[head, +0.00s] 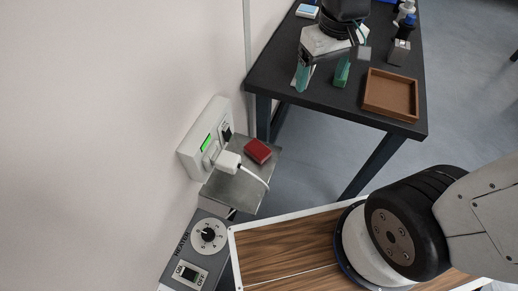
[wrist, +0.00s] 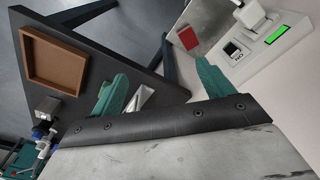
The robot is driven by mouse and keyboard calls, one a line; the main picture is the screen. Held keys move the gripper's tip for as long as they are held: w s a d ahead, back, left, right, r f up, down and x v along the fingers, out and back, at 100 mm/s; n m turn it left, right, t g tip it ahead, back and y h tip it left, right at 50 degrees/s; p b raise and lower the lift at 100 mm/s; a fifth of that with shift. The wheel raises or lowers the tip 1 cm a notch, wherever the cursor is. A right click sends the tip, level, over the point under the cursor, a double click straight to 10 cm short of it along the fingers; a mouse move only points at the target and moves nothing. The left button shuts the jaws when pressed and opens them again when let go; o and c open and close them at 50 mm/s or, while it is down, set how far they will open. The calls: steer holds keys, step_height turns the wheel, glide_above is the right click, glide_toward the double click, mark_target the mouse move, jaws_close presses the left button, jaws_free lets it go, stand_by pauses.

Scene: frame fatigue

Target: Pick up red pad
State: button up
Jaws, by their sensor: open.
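The red pad (head: 258,150) lies on a small metal shelf (head: 232,190) beside a white wall unit. In the wrist view the red pad (wrist: 187,38) shows near the top, beyond the fingertips. My gripper (head: 322,80) has teal fingers and appears over the dark table, up and to the right of the pad in the head view. In the wrist view my gripper (wrist: 158,80) has its two fingers spread wide apart, and no pad is between them. The gripper is clear of the pad.
The white wall unit (head: 195,150) has a green display and a plug (head: 228,160) whose cable curves over the shelf near the pad. A heater panel (head: 205,237) is below. The dark table (head: 310,95) holds a brown tray (head: 390,94) and metal block (head: 398,52).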

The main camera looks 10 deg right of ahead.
steer(key=w+a+f+n, duration=0.1)
steer(key=w+a+f, duration=0.2)
steer(key=w+f, duration=0.3)
steer(key=n, duration=0.3)
glide_above(257, 148)
steer(key=shift+g, duration=0.4)
step_height(257, 148, down, 24)
steer(key=shift+r, duration=0.25)
step_height(257, 148, down, 8)
steer(key=shift+s, duration=0.1)
steer(key=shift+d, duration=0.1)
steer(key=c, duration=1.1)
steer(key=shift+r, duration=0.15)
